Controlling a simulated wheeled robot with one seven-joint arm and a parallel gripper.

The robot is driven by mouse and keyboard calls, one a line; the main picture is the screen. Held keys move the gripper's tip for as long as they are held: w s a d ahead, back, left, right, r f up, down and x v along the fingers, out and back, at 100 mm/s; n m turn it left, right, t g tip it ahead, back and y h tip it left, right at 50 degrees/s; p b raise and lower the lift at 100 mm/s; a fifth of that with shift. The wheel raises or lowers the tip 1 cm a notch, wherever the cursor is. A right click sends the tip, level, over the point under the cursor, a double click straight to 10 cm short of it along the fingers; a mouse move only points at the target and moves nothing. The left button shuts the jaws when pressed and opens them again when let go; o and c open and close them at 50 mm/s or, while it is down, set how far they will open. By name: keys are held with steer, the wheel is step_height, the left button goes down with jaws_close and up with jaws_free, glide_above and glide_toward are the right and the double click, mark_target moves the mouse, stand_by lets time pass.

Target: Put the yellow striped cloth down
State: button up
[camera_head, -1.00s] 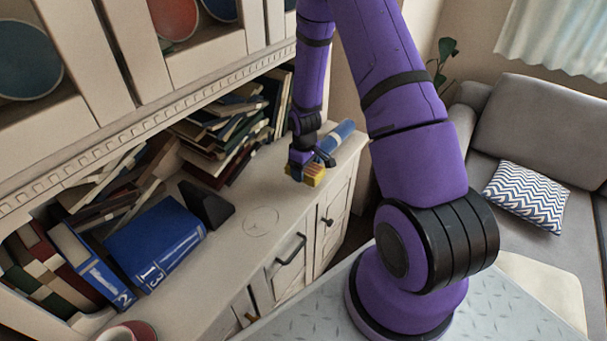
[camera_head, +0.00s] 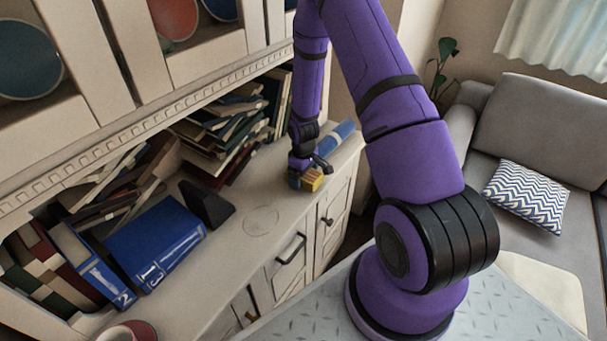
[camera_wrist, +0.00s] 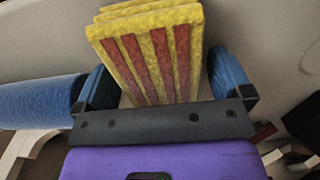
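The yellow striped cloth (camera_head: 313,180) is a small folded yellow block on the cabinet top, near its front edge. In the wrist view the yellow cloth (camera_wrist: 155,55) shows red stripes and stacked folds. My gripper (camera_head: 305,180) is low over the cabinet top, around the cloth. In the wrist view my gripper (camera_wrist: 165,80) has one blue finger on each side of the cloth. The fingers look spread, with a clear gap at the right and a narrower one at the left. The cloth's underside is hidden.
A blue rolled object (camera_head: 342,132) lies just behind my gripper. Leaning books (camera_head: 225,130) fill the shelf to the left. The cabinet top around the circle mark (camera_head: 262,221) is clear.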

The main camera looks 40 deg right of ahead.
steer(key=s+a+r+m+t, duration=0.1)
steer(key=s+a+r, duration=0.1)
steer(key=r, duration=1)
steer(key=s+a+r+t+h, duration=0.1)
steer(key=s+a+r, duration=0.2)
steer(key=r, duration=1)
steer(key=s+a+r+m, duration=0.1)
steer(key=s+a+r, duration=0.1)
steer(key=r, duration=1)
steer(key=s+a+r+m+t, duration=0.1)
steer(key=s+a+r, duration=0.2)
steer(key=s+r, duration=0.3)
steer(key=s+a+r+m+t+y, duration=0.1)
steer(key=s+r, duration=0.5)
steer(key=s, duration=0.7)
steer(key=shift+s+a+t, duration=0.3)
steer(key=shift+a+t, duration=0.3)
steer(key=shift+a, duration=0.45)
steer(key=shift+o, duration=0.3)
